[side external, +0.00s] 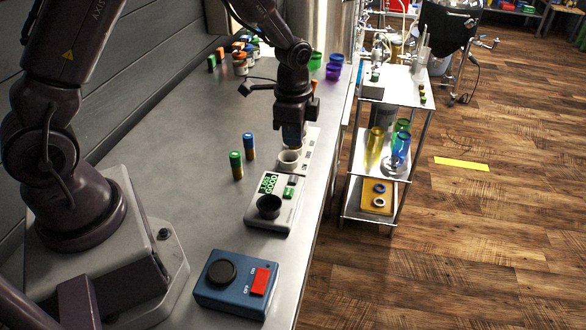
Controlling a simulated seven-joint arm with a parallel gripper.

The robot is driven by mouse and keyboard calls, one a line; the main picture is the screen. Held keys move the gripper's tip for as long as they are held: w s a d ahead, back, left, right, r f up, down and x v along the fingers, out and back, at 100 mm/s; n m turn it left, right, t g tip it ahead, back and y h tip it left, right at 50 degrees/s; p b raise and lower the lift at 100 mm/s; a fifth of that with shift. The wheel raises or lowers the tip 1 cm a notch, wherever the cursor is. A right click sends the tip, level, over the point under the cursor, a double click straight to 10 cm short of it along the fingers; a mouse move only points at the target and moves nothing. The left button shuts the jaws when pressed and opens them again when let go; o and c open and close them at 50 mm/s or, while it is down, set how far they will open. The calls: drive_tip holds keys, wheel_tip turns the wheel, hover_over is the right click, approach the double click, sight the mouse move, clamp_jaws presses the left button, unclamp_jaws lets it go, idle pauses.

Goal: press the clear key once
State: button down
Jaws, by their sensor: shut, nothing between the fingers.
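My gripper (292,144) points down beyond the meter, above a pale round cup (289,160) on a second light-coloured unit. It is shut, apart from the keys. A small bluish and tan shape shows at its fingertips; I cannot tell what it is.
A blue switch box (235,287) with a black knob and red rocker sits at the near bench end. Two capped vials (236,166) stand left of the meter. More vials and coloured cups stand farther back. A metal shelf cart (398,92) stands right of the bench.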

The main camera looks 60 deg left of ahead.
sight(292, 178)
wheel_tip(292, 178, down, 10)
drive_tip(key=shift+r, duration=0.25)
drive_tip(key=shift+s+f, duration=0.1)
drive_tip(key=shift+f, duration=0.85)
wheel_tip(292, 178, up, 15)
drive_tip(key=shift+w, duration=0.3)
idle(0.6)
